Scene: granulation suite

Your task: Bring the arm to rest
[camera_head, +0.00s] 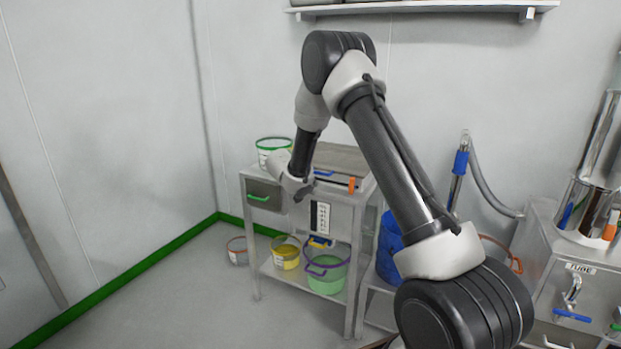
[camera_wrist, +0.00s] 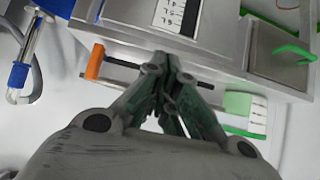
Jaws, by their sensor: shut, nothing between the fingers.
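My arm is raised and bent in the head view, with its elbow high and its forearm reaching down to the steel cart (camera_head: 357,215). In the wrist view my gripper (camera_wrist: 168,62) has its fingers together and holds nothing. The fingers appear in front of the cart's upper edge (camera_wrist: 130,40). In the head view the wrist is in front of the cart's upper part, and the fingertips are hard to make out there.
A green-rimmed tub (camera_head: 273,146) stands on the cart. Its lower shelf holds a yellow bucket (camera_head: 287,256) and a green bucket (camera_head: 326,278). A blue drum (camera_head: 388,250) stands to the right. Steel equipment (camera_head: 580,275) is at far right. A wall shelf (camera_head: 420,7) is above. Floor at left is mostly clear.

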